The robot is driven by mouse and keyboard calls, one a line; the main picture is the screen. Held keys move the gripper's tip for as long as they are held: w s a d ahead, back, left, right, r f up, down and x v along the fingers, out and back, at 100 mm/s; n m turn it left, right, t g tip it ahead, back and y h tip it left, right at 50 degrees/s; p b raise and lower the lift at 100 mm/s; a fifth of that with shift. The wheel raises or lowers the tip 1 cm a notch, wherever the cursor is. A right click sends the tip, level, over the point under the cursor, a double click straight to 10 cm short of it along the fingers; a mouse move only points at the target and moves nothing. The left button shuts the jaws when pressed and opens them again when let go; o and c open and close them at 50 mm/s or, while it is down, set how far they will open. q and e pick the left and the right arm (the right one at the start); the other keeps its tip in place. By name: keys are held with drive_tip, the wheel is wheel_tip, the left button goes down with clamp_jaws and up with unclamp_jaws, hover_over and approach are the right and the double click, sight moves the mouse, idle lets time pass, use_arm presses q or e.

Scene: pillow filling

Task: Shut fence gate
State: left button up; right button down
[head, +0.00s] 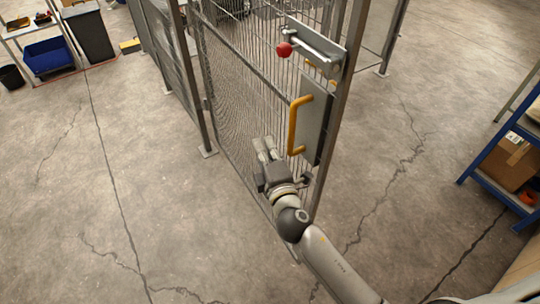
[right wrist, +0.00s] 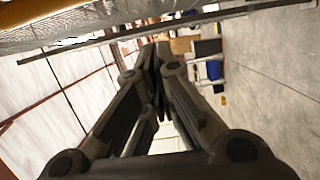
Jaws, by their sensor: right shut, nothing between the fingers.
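The mesh fence gate (head: 245,100) stands swung out toward me, with its free edge (head: 337,120) apart from the fence post (head: 394,40) behind it. On its free side are a yellow handle (head: 294,125) on a grey plate and a sliding bolt with a red knob (head: 284,49). My right gripper (head: 264,146) is shut and empty, low beside the gate and just left of the handle; I cannot tell whether it touches the mesh. In the right wrist view its fingers (right wrist: 156,55) meet, with a yellow bar (right wrist: 35,10) close by at top left. My left gripper is out of view.
A blue shelf rack (head: 495,180) with cardboard boxes stands at the right. A table (head: 40,28), a blue bin (head: 48,56) and a dark bin (head: 88,35) stand at the far left. The cracked concrete floor left of the gate is clear.

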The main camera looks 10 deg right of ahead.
drive_tip(key=d+p, duration=0.1)
drive_tip(key=d, duration=0.3)
drive_tip(key=shift+s, duration=0.15)
